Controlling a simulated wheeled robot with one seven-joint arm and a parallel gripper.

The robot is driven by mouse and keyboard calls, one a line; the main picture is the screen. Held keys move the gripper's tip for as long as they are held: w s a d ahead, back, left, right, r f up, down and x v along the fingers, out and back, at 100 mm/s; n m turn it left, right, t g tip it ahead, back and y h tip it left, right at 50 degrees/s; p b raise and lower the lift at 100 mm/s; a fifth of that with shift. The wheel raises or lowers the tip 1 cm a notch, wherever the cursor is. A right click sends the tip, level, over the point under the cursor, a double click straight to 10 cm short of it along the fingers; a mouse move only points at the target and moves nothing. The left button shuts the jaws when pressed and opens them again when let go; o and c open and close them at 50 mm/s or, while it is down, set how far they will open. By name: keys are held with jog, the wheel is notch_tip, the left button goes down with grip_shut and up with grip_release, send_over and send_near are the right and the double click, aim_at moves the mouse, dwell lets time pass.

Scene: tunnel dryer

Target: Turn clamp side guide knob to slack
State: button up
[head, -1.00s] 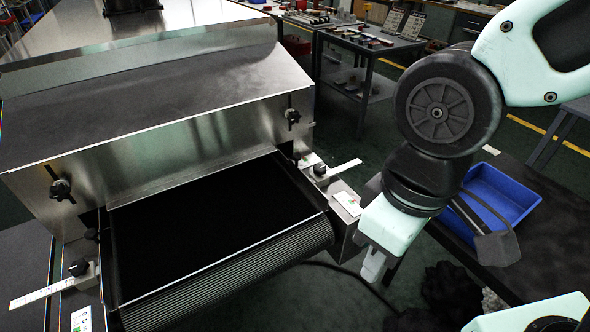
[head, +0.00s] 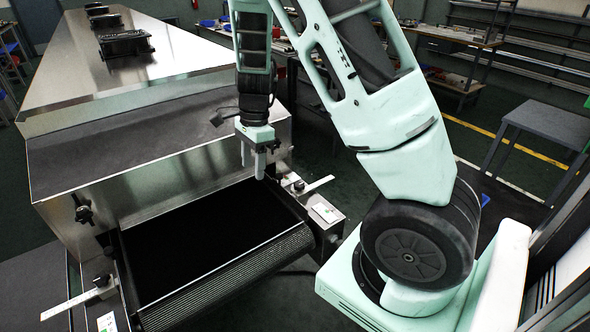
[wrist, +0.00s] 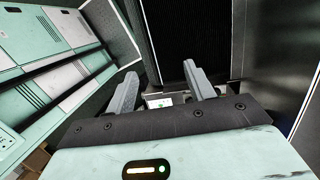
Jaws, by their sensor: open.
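The right side guide clamp has a small dark knob (head: 299,186) on a metal block beside a white scale strip (head: 319,185), at the belt's right edge. A matching left clamp knob (head: 102,281) sits by another scale strip (head: 70,305). The task line does not say which knob is meant. My gripper (head: 252,160) is open and empty, pointing down in front of the hood, above the belt's far right part, left of the right knob and apart from it. Its two grey fingers (wrist: 161,78) also show in the wrist view, where I cannot make out a knob.
The black conveyor belt (head: 205,240) runs out from under the metal hood (head: 150,140). A hood knob (head: 83,213) stands on the left of its front. White cards lie beside the belt, one at right (head: 326,211). A grey table (head: 548,122) stands at the right.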

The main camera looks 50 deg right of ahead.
aim_at(299, 184)
jog(key=d+m+h+p, duration=0.2)
jog(key=d+m, duration=0.7)
jog(key=d, duration=0.8)
jog(key=f, duration=0.5)
jog(key=f+p, duration=0.1)
jog(key=f, duration=0.5)
jog(key=f+p, duration=0.1)
jog(key=f, duration=0.4)
jog(key=shift+s+d+f, duration=0.2)
jog(key=shift+s+f, duration=0.05)
jog(key=shift+s, duration=0.05)
jog(key=c, duration=1)
